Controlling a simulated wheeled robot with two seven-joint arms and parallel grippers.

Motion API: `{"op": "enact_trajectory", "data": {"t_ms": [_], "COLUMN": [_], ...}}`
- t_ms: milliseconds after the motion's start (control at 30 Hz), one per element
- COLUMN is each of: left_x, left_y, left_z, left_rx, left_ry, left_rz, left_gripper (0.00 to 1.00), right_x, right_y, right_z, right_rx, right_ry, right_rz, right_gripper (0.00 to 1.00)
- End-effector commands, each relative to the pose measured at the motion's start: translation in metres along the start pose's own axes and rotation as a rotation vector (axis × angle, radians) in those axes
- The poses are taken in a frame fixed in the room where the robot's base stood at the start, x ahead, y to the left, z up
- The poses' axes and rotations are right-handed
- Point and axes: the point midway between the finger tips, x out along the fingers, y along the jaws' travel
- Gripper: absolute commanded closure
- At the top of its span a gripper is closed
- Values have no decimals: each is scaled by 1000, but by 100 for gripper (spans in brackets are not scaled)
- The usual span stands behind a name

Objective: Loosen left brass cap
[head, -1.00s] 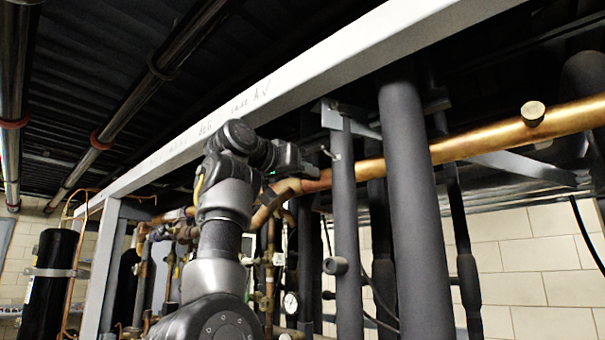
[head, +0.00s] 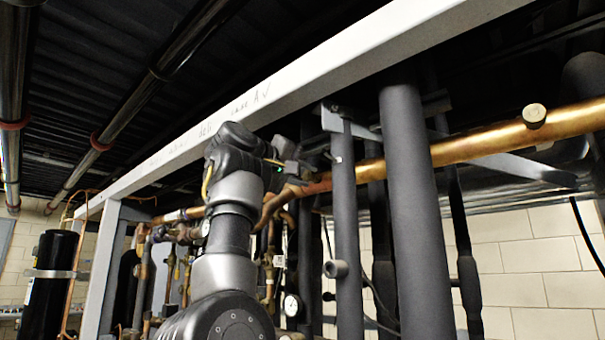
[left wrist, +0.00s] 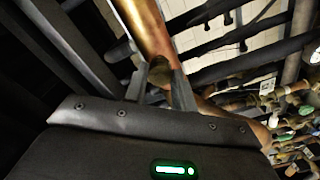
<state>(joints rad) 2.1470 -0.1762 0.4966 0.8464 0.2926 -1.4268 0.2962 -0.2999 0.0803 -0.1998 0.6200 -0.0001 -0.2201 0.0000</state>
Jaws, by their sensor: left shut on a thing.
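The left brass cap (left wrist: 160,72) shows in the left wrist view as a round brownish stub on the copper pipe, between my gripper's two fingers. My left gripper (left wrist: 160,80) is shut on it. In the head view, my left gripper (head: 302,174) is at the left stretch of the copper pipe (head: 470,148), and it hides most or all of the cap there. A second brass cap (head: 534,115) stands on the same pipe far to the right, with no gripper near it. My right gripper is not in view.
A pale steel beam (head: 330,75) runs diagonally just above my arm. Thick dark insulated pipes (head: 412,200) stand upright right of the gripper. Smaller pipes, valves and a gauge (head: 292,305) crowd below. A black cylinder (head: 50,265) stands at far left.

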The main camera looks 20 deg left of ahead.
Motion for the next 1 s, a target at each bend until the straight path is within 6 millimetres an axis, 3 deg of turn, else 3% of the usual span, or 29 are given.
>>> {"op": "enact_trajectory", "data": {"t_ms": [1000], "left_x": [1], "left_y": [0], "left_z": [1], "left_rx": [-905], "left_ry": [-4], "left_rz": [-3], "left_gripper": [97], "right_x": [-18], "right_y": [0], "right_z": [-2], "right_rx": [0], "right_ry": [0], "right_rz": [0], "right_gripper": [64]}}
